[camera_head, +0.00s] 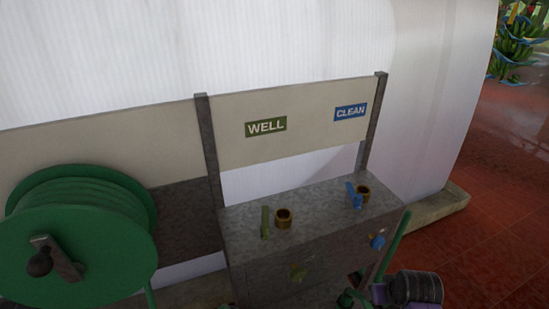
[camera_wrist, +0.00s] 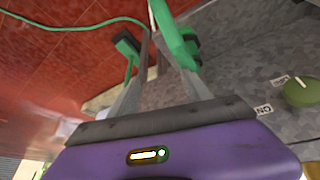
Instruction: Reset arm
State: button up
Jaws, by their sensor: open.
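My gripper (camera_head: 362,290) is at the lower right of the head view, in front of the valve bench (camera_head: 310,240). The wrist view shows its grey fingers with green ends (camera_wrist: 154,46), spread apart. I see nothing clearly held between them. My purple wrist housing fills the bottom of the wrist view. The bench carries a WELL sign (camera_head: 266,126) and a CLEAN sign (camera_head: 350,112). An olive lever (camera_head: 265,222) and a blue lever (camera_head: 353,195) stand on its top, each beside a brass fitting.
A green hose reel (camera_head: 85,235) stands at the left. An olive knob (camera_head: 298,273) and a blue knob (camera_head: 377,241) are on the bench front. A green hose (camera_wrist: 60,27) crosses the wrist view. Red tiled floor (camera_head: 490,230) is open at the right.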

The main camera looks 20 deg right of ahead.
jog(key=s+a+r+m+t+h, duration=0.2)
jog(key=s+a+r+t+h, duration=0.1)
jog(key=a+r+t, duration=0.8)
jog(key=s+a+r+n+y, duration=0.1)
jog(key=s+a+r+n, duration=0.1)
jog(key=s+a+r, duration=0.2)
jog(key=s+a+r+n+y, duration=0.1)
jog(key=s+a+r, duration=0.3)
jog(key=s, duration=0.7)
jog(key=s+a+r+n+y, duration=0.2)
jog(key=s+a+r+y, duration=0.1)
jog(key=s, duration=0.5)
jog(key=shift+s+a+r+n, duration=0.3)
jog(key=shift+a+r, duration=0.25)
jog(key=shift+r, duration=0.25)
